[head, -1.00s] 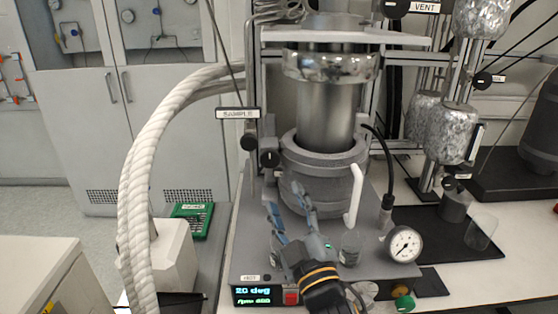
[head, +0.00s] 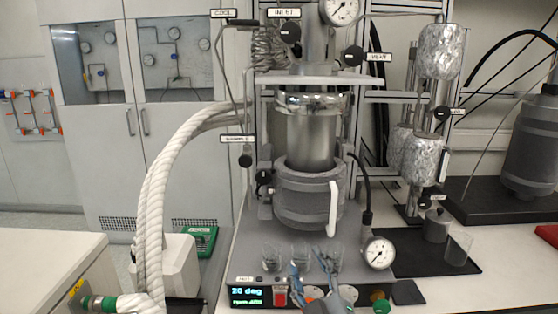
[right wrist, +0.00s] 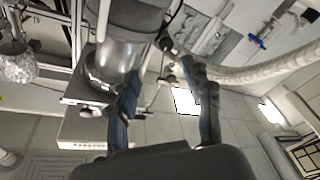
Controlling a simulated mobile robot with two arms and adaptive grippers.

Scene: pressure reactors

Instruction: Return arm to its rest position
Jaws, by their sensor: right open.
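The pressure reactor stands on the grey bench unit, its steel vessel (head: 311,138) sitting in a grey heating jacket (head: 300,198) with a white handle. It also shows, tilted, in the right wrist view (right wrist: 122,62). My right gripper (head: 314,266) is at the bottom of the head view, in front of the reactor and by the small glass beakers. Its blue-grey fingers are spread apart, and nothing shows between them in the right wrist view (right wrist: 163,88). Most of my right arm is out of the head view. My left gripper is not in view.
Several glass beakers (head: 271,255) stand on the unit in front of the jacket. A round gauge (head: 379,252) is at the right, and the lit display (head: 246,295) is at the front left. White wrapped hoses (head: 152,210) arch at the left. Foil-wrapped cylinders (head: 421,158) hang at the right.

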